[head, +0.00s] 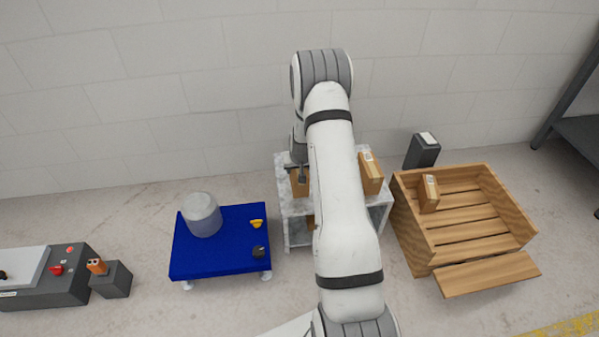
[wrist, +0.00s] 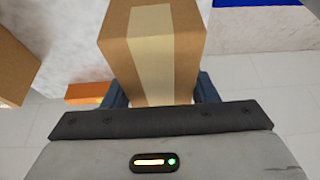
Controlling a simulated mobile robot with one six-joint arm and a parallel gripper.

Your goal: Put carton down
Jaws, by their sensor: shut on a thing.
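My gripper (wrist: 160,92) is shut on a brown carton (wrist: 152,48) with a pale tape strip; its dark fingers are on both sides of it. In the head view this carton (head: 300,184) is at the left part of the grey stone-patterned stand (head: 298,230), partly hidden by my arm. I cannot tell whether its base touches the stand top. A second carton (head: 371,173) stands on the right part of the stand, and it also shows at the left edge of the wrist view (wrist: 14,66). A third carton (head: 429,194) is inside the wooden crate (head: 420,245).
Left of the stand is a blue table (head: 205,263) with a grey cylinder (head: 202,215) and small yellow and dark items. A dark grey box (head: 422,151) stands behind the crate. A control panel (head: 45,283) is at far left. My arm hides the stand's middle.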

